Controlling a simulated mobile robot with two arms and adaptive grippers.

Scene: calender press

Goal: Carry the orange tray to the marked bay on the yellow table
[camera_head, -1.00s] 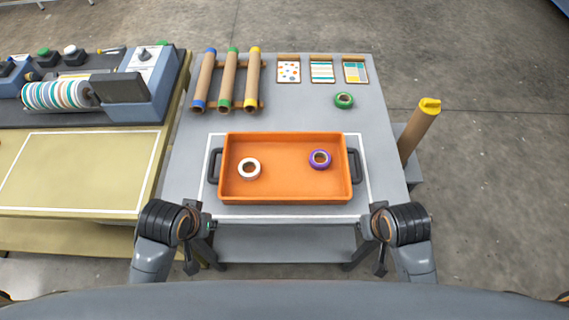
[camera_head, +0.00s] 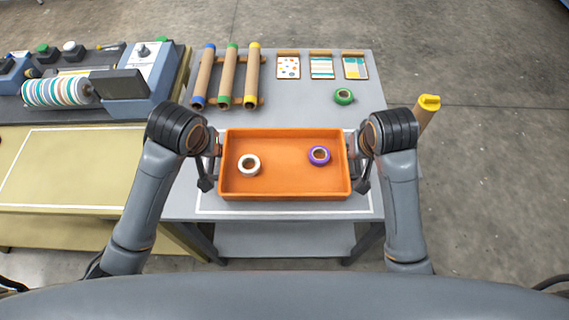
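The orange tray (camera_head: 285,192) sits level on the grey table, inside a white outline. A white tape roll (camera_head: 249,165) lies in its left half and a purple tape roll (camera_head: 319,155) in its right half. My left gripper (camera_head: 211,162) is at the tray's left end and my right gripper (camera_head: 357,162) at its right end, both over the dark handles. The grippers and wrists mostly hide the handles, so I cannot tell whether the fingers are closed on them. The yellow table (camera_head: 135,138) stands to the left, with an empty white-outlined bay (camera_head: 65,170).
The press (camera_head: 140,90) stands at the back of the yellow table. On the grey table (camera_head: 300,115), several cardboard tubes (camera_head: 228,75) lie at the back left, pattern cards (camera_head: 321,67) at the back, and a green tape roll (camera_head: 344,96) at the right. A yellow-capped tube (camera_head: 427,108) stands beyond the right edge.

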